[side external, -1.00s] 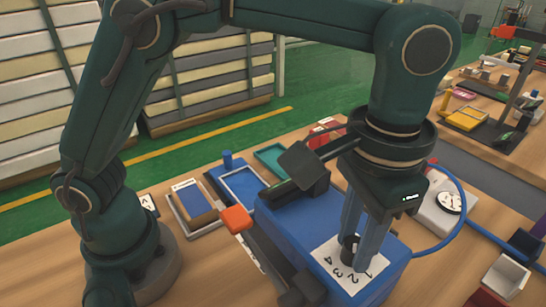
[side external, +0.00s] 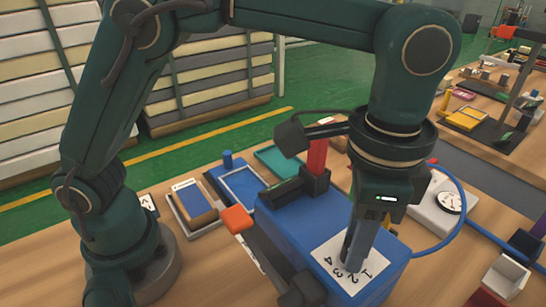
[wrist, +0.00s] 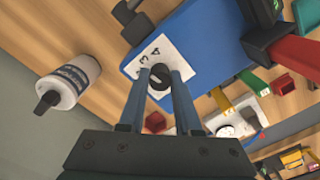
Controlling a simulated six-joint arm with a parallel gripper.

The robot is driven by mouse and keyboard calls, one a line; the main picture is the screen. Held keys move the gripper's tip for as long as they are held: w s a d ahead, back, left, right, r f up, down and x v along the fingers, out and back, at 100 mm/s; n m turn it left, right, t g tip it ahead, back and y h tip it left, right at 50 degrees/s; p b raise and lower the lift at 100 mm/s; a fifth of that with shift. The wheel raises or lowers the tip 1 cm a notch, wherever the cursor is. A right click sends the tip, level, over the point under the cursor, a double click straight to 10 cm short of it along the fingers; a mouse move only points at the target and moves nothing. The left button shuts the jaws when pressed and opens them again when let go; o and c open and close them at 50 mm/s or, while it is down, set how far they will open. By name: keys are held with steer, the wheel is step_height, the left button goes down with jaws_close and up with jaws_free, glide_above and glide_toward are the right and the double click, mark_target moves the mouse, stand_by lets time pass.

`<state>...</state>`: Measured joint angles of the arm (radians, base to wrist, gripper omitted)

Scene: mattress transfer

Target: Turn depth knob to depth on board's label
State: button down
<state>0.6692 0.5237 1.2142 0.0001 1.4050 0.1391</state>
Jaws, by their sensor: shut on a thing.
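The blue machine (side external: 290,222) stands on the bench with a white number card (side external: 335,268) on its top. The depth knob (wrist: 158,82) is dark and round and sits on the card between my fingers in the wrist view. My gripper (side external: 357,258) points down, shut on the knob. In the side view my fingers hide most of the knob. Numbers 1 to 4 show on the card, but the knob's setting is not clear. A blue board (side external: 195,202) with a small white label (side external: 184,185) lies in a grey tray at the left. The label's text is too small to read.
An orange block (side external: 236,220) is at the machine's left side and a red upright part (side external: 317,158) rises behind. A white dial unit (side external: 449,203) and blue hose are at the right.

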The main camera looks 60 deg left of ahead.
steer(key=c, duration=0.6)
jaws_free()
steer(key=shift+r, duration=2.6)
